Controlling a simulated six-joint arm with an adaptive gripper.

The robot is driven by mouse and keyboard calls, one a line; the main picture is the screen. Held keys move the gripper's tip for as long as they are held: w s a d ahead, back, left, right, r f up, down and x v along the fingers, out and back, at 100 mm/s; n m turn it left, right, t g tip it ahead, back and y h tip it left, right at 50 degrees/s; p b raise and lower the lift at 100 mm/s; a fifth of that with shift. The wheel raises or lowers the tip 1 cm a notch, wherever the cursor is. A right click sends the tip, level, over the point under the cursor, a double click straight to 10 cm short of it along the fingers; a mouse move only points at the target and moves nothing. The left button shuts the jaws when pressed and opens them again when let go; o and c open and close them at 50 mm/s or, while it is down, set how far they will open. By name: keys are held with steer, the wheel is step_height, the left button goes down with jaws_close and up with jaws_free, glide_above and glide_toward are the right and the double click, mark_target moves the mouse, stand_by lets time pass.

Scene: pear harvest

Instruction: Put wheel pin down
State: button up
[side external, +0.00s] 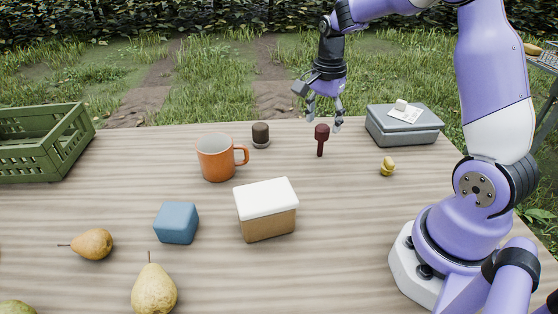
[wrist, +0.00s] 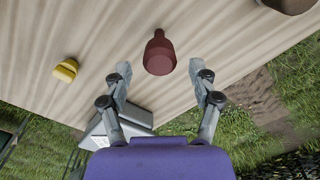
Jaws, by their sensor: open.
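A dark red pin with a thick head and thin shaft, which looks like the wheel pin (side external: 321,133), stands upright near the table's far edge. My gripper (side external: 324,116) is open and empty, pointing down just above and behind the pin's head. In the wrist view the pin (wrist: 159,55) lies centred between the two spread fingertips (wrist: 159,70), slightly beyond them. I see no finger closed on it; whether one touches it cannot be told.
A dark brown knob-like piece (side external: 261,134) and an orange mug (side external: 216,158) stand left of the pin. A grey lidded box (side external: 403,128) and a small yellow piece (side external: 387,167) are right. A white-topped box (side external: 266,214), blue block (side external: 176,223), pears and green crate (side external: 45,145) lie farther off.

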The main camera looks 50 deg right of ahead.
step_height(320, 180, up, 7)
steer(key=shift+f, duration=0.15)
steer(key=shift+a+r, duration=0.1)
steer(key=shift+r, duration=0.25)
steer(key=s+a+r+n+t, duration=0.2)
steer(key=s+a+n+t, duration=0.3)
steer(key=s+a+n, duration=0.6)
steer(key=a+n, duration=0.2)
steer(key=n, duration=0.5)
steer(key=shift+s, duration=0.25)
